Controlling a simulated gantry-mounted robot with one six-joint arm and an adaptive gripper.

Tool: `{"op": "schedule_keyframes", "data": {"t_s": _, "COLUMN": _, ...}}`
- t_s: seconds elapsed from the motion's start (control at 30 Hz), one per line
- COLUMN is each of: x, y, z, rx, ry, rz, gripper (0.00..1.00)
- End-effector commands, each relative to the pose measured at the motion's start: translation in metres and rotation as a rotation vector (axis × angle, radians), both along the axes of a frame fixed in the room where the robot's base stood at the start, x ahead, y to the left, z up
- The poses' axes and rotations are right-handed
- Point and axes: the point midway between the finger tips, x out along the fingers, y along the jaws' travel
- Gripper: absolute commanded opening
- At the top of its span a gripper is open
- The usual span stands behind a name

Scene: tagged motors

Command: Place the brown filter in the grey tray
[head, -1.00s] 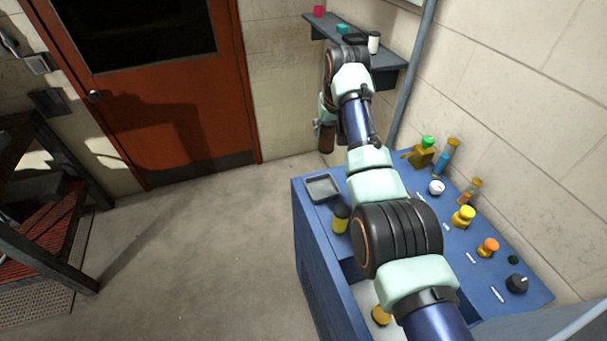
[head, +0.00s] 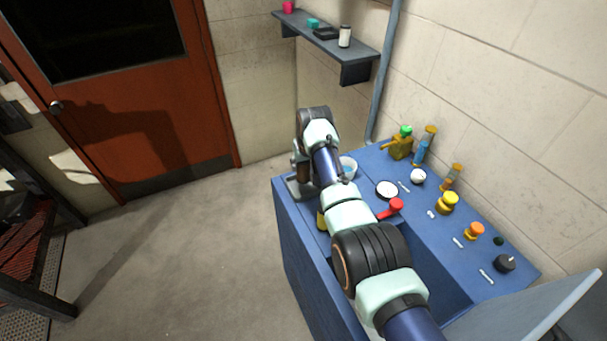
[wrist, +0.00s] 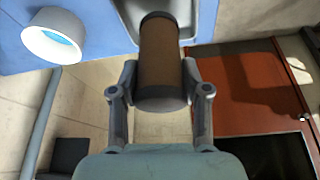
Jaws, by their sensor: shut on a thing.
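The brown filter (wrist: 160,52) is a brown cylinder with dark ends. My gripper (wrist: 158,74) is shut on it near its dark end, with one finger on each side. The grey tray (wrist: 208,20) shows behind the filter in the wrist view, at the top. In the head view, the tray (head: 293,190) is at the far left corner of the blue bench, partly hidden by my arm. There the filter (head: 302,174) is over the tray, mostly covered by my gripper. I cannot tell whether it touches the tray floor.
A white cup with blue inside (head: 348,165) stands on the bench (head: 455,235) just right of the tray. A white round thing (head: 387,189) and a red-handled thing (head: 393,208) are near my arm. Several bottles and knobs line the wall side. A shelf (head: 335,45) is above.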

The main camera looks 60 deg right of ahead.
Motion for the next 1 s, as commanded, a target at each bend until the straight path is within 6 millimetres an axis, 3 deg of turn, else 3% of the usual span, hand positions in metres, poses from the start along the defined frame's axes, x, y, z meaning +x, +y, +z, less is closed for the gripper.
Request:
{"op": "schedule_keyframes", "data": {"t_s": 0.1, "x": 0.000, "y": 0.000, "z": -0.006, "rx": 0.001, "ry": 0.001, "rz": 0.000, "gripper": 0.04}}
{"op": "schedule_keyframes", "data": {"t_s": 0.3, "x": 0.000, "y": 0.000, "z": -0.041, "rx": 0.002, "ry": 0.002, "rz": 0.000, "gripper": 0.04}}
{"op": "schedule_keyframes", "data": {"t_s": 0.67, "x": 0.000, "y": 0.000, "z": -0.046, "rx": 0.000, "ry": 0.000, "rz": 0.000, "gripper": 0.04}}
{"op": "schedule_keyframes", "data": {"t_s": 0.7, "x": 0.000, "y": 0.000, "z": -0.046, "rx": 0.001, "ry": 0.001, "rz": 0.000, "gripper": 0.50}}
{"op": "schedule_keyframes", "data": {"t_s": 0.83, "x": 0.000, "y": 0.000, "z": -0.045, "rx": 0.001, "ry": 0.001, "rz": 0.000, "gripper": 0.71}}
{"op": "schedule_keyframes", "data": {"t_s": 1.0, "x": 0.000, "y": 0.000, "z": -0.045, "rx": 0.001, "ry": 0.001, "rz": 0.000, "gripper": 0.71}}
